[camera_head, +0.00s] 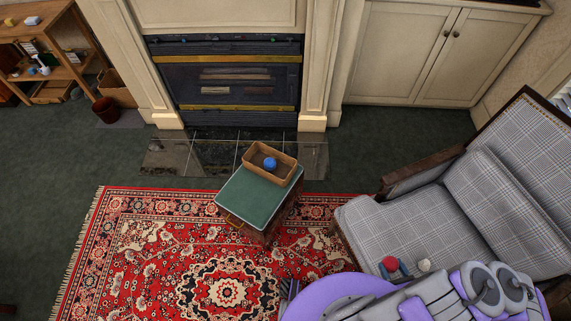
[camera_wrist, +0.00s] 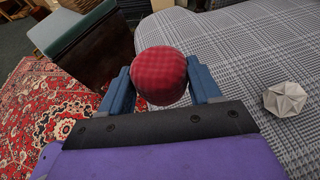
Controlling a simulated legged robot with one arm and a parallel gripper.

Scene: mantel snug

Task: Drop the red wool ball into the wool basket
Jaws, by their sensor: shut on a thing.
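The red wool ball (camera_wrist: 161,75) is held between the two blue fingers of my gripper (camera_wrist: 160,88) in the wrist view. In the head view the red ball (camera_head: 390,263) shows at the front of the plaid armchair, with my gripper (camera_head: 397,270) around it. In the wrist view the chair seat is behind the ball; I cannot tell how far above it the ball is. The wool basket (camera_head: 249,161), a tan open box, stands on the green-topped stool, left of and beyond my gripper. A blue ball (camera_head: 270,163) lies in it.
The green-topped stool (camera_head: 252,198) stands on the red patterned rug (camera_head: 150,250). The plaid armchair (camera_head: 400,225) fills the right. A pale faceted object (camera_wrist: 285,99) lies on its seat. A fireplace (camera_head: 225,80) is behind the stool. Rug left of the stool is clear.

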